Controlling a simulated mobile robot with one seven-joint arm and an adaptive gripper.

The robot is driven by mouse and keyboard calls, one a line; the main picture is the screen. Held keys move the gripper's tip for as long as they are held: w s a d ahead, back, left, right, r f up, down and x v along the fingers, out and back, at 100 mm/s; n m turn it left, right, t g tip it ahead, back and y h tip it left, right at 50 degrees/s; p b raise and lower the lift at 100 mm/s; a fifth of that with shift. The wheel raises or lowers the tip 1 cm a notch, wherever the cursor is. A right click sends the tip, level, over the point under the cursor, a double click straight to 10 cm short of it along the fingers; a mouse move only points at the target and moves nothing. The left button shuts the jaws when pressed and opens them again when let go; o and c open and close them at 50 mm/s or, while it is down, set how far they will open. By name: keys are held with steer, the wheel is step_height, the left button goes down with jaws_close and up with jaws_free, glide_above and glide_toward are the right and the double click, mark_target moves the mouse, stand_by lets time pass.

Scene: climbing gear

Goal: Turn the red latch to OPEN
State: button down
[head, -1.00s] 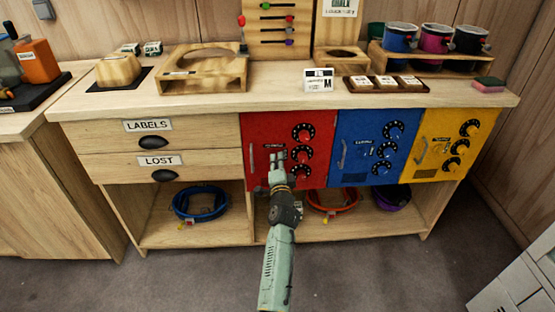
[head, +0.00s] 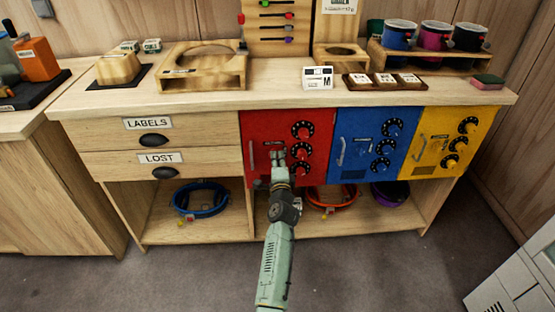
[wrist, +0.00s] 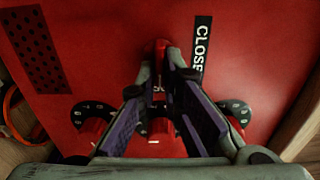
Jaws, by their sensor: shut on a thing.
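The red locker door (head: 262,125) is in the middle of the bench front in the head view, and the red panel (wrist: 100,35) fills most of the wrist view. The red latch (wrist: 160,47) shows between the fingertips of my gripper (wrist: 164,68), which is shut on it. A black label (wrist: 201,45) beside the latch reads "CLOSE", its end hidden by a finger. In the head view my gripper (head: 278,155) is against the lower part of the red door and hides the latch.
Black-and-red dials (head: 303,130) run down the door's right side. A handle (head: 252,155) is on its left. The blue door (head: 350,120) and yellow door (head: 483,118) are to the right. Drawers (head: 105,135) are to the left; the worktop above holds several items.

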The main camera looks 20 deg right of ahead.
steer(key=c, duration=1.7)
jaws_free()
steer(key=v, duration=1.2)
steer(key=shift+r, duration=0.1)
